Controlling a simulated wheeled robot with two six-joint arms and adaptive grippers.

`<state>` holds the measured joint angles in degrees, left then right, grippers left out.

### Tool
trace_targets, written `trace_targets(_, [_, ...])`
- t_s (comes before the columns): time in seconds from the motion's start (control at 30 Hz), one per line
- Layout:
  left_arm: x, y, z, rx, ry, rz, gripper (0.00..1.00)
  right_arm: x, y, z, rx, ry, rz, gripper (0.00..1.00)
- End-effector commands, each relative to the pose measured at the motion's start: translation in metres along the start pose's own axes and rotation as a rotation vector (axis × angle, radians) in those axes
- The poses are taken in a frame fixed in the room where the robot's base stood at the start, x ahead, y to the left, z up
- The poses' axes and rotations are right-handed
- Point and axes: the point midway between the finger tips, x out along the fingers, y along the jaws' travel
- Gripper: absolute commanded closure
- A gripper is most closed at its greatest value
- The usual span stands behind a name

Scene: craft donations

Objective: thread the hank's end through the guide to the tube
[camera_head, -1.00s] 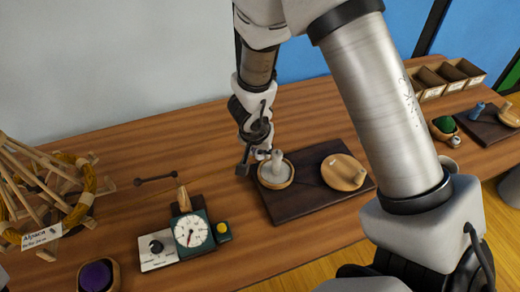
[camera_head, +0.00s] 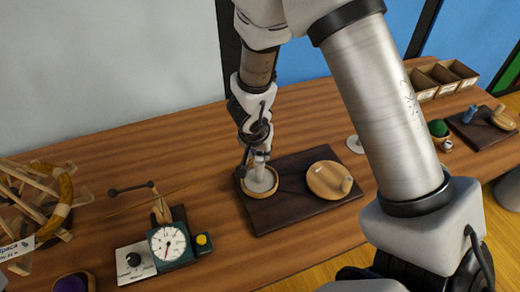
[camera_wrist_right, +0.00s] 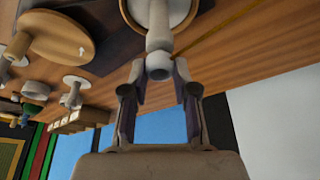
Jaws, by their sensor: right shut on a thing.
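The yellow-brown hank (camera_head: 64,190) sits on a wooden swift at the left edge. The guide (camera_head: 131,188), a thin dark arm with knobbed ends, stands beside the dial box. A faint yellow strand runs from the hank side past the guide; in the right wrist view a yellow strand (camera_wrist_right: 220,30) runs close to the tube. The pale tube (camera_wrist_right: 158,40) stands upright in a round wooden-rimmed dish (camera_head: 261,194). My right gripper (camera_head: 260,152) is shut on the tube's top, a finger on each side in the wrist view. The strand's end is not clear. My left gripper is not in view.
A dark board (camera_head: 293,213) carries the dish and a round wooden disc (camera_head: 327,178) with a peg. A dial box (camera_head: 168,243) with a yellow button stands to the left. Compartment boxes (camera_head: 440,79) and another dark board (camera_head: 478,128) are at the right. The table's back left is clear.

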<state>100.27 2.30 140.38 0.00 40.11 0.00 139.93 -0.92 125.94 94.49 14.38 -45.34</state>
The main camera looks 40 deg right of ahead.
Motion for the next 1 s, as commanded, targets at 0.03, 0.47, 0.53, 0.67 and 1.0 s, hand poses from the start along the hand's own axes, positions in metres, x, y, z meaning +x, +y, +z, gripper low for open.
trace_targets(0.03, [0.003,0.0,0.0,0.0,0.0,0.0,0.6,0.004,0.0,0.001,0.0,-0.001,0.0,0.82])
trace_targets(0.47, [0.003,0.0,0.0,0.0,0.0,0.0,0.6,0.007,-0.001,0.0,0.0,0.0,0.0,0.54])
trace_targets(0.53, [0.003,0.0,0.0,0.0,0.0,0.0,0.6,0.007,-0.001,0.0,0.0,0.0,0.0,0.42])
trace_targets(0.67, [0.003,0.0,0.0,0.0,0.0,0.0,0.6,0.007,-0.001,0.0,0.0,0.0,0.0,0.42])
trace_targets(1.0, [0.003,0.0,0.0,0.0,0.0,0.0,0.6,-0.008,-0.001,-0.001,0.001,0.003,-0.001,0.42])
